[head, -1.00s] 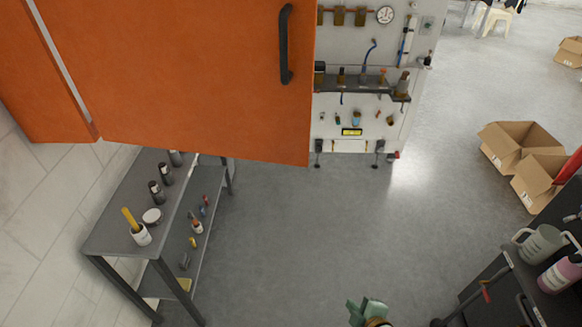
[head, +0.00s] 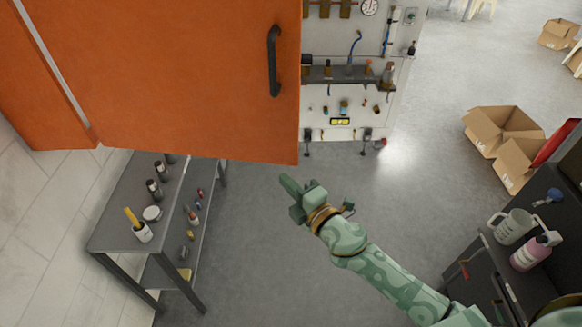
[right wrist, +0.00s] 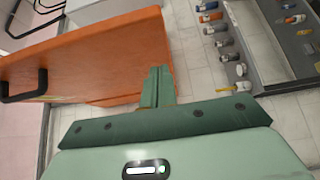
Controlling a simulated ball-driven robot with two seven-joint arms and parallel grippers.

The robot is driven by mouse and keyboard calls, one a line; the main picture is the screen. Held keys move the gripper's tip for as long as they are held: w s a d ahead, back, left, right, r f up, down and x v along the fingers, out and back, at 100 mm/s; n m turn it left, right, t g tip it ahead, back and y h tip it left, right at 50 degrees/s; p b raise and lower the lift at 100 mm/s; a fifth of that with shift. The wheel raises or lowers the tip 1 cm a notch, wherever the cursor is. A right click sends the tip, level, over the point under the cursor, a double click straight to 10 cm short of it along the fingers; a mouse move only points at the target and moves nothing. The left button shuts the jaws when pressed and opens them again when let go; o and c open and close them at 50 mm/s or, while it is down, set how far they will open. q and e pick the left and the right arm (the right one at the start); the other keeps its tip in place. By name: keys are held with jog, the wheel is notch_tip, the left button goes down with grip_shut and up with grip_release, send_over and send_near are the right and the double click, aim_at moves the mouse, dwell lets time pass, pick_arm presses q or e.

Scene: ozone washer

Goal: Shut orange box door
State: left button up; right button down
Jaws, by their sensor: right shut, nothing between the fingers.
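The orange box door (head: 190,80) fills the upper left of the head view, with a dark vertical handle (head: 273,60) near its right edge. The door (right wrist: 110,55) also shows in the right wrist view, with its handle (right wrist: 25,90) at the far left. My right gripper (head: 286,182) is shut and empty, in front of and below the door's lower right corner in the head view. In the right wrist view its fingers (right wrist: 157,75) overlap the door's edge in the picture; I cannot tell whether they touch. My left gripper is not in view.
A grey shelf table (head: 110,225) with bottles and a cup stands below the door at left. A tool board (head: 395,90) is behind it. Cardboard boxes (head: 490,125) and a dark cart (head: 485,265) are at right. Open floor lies between.

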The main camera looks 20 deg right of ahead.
aim_at(281, 161)
jog(key=shift+w+d, duration=0.3)
jog(key=shift+w, duration=0.35)
jog(key=shift+w+d, duration=0.25)
jog(key=shift+w, duration=0.4)
jog(key=shift+w+d, duration=0.3)
jog(key=shift+w, duration=0.35)
